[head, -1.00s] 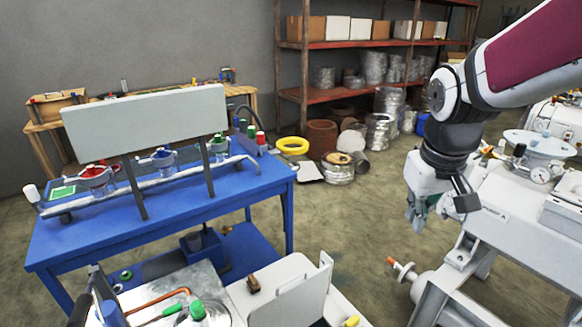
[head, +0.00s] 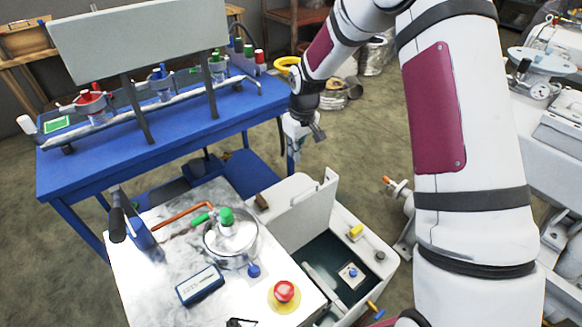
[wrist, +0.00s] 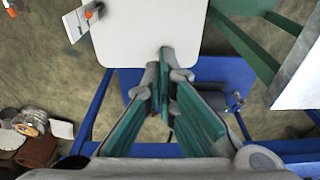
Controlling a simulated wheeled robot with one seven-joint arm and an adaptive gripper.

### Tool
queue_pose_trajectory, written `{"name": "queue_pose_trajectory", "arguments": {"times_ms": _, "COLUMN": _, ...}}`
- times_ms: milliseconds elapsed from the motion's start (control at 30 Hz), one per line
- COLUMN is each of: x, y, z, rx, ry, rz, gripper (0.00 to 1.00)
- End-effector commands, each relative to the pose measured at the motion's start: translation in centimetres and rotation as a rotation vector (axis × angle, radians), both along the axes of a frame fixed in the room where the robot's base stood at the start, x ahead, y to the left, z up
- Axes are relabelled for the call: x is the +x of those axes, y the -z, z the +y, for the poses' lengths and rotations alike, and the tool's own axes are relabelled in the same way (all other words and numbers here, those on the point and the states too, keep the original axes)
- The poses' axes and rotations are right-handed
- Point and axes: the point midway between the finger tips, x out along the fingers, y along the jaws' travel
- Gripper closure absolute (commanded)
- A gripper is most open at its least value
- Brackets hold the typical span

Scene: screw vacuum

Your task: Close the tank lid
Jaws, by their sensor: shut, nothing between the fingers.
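The white tank (head: 372,285) is open, with its dark green inside showing in the head view. Its pale lid (head: 303,218) stands upright along the tank's far-left side. My gripper (head: 293,152) hangs above and beyond the lid's far side, pointing down, with its tips small and partly obscured in the head view. In the wrist view, my gripper (wrist: 165,70) has its green-padded fingers together and empty. A white round-cornered panel (wrist: 150,30), which looks like the lid, is just past the fingertips. I cannot tell whether they touch.
Left of the tank is a marble-topped bench (head: 160,285) with a glass vessel (head: 230,240) and a red button (head: 284,291). A blue table (head: 110,150) with a large grey board (head: 138,40) stands behind. Floor shows between this table and the machine at right.

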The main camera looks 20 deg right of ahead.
Motion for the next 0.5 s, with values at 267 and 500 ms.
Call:
{"name": "queue_pose_trajectory", "arguments": {"times_ms": 267, "x": 0.5, "y": 4.6, "z": 0.3, "rx": 0.0, "ry": 0.001, "rz": 0.004, "gripper": 1.0}}
{"name": "queue_pose_trajectory", "arguments": {"times_ms": 500, "x": 1.1, "y": 9.2, "z": 0.6, "rx": 0.0, "ry": 0.0, "rz": 0.003, "gripper": 1.0}}
